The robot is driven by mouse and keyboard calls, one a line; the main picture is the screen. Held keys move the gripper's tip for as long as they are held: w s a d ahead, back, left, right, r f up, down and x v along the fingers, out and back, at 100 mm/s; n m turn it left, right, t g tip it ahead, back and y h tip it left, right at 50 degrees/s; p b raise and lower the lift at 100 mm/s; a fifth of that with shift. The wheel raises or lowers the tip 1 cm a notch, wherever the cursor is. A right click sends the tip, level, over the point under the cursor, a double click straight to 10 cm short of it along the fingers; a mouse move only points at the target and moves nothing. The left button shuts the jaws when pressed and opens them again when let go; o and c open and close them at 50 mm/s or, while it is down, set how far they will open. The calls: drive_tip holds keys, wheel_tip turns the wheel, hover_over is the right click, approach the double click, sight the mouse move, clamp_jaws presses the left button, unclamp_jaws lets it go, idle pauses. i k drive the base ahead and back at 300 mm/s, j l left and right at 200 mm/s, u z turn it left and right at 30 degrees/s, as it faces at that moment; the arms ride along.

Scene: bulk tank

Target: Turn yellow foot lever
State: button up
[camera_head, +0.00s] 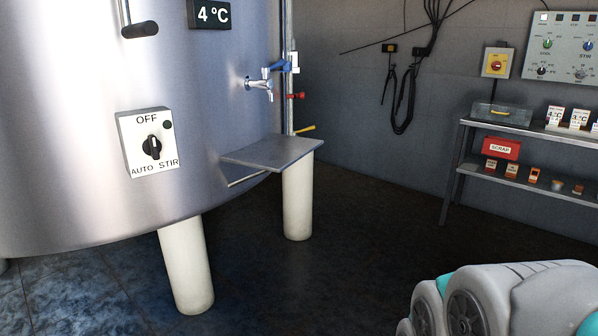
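A small yellow lever (305,129) shows on the right side of the big steel tank (70,130). It is a short, thin bar that slants slightly up to the right, low on a vertical pipe (289,112) and just above a grey metal shelf (270,151). Its inner end, at the pipe, is small and hard to make out. Nothing touches the lever. A grey and teal part of my arm (500,300) fills the lower right corner, well apart from the lever. My gripper's fingers are not in view.
Above the yellow lever are a red handle (297,96) and a blue-handled tap (262,82). White legs (298,200) stand under the tank. A rack (530,135) with boxes stands at the right. The dark floor between is clear.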

sight(313, 127)
drive_tip(key=i+l, duration=0.15)
drive_tip(key=i, duration=0.3)
drive_tip(key=i+l+u, duration=0.1)
drive_tip(key=i, duration=0.35)
drive_tip(key=i+l+u, duration=0.1)
drive_tip(key=i+l, duration=0.15)
drive_tip(key=i, duration=0.2)
drive_tip(key=i+l, duration=0.25)
drive_tip(key=i, duration=0.15)
drive_tip(key=i+l+u, duration=0.1)
drive_tip(key=i, duration=0.35)
drive_tip(key=l, duration=0.1)
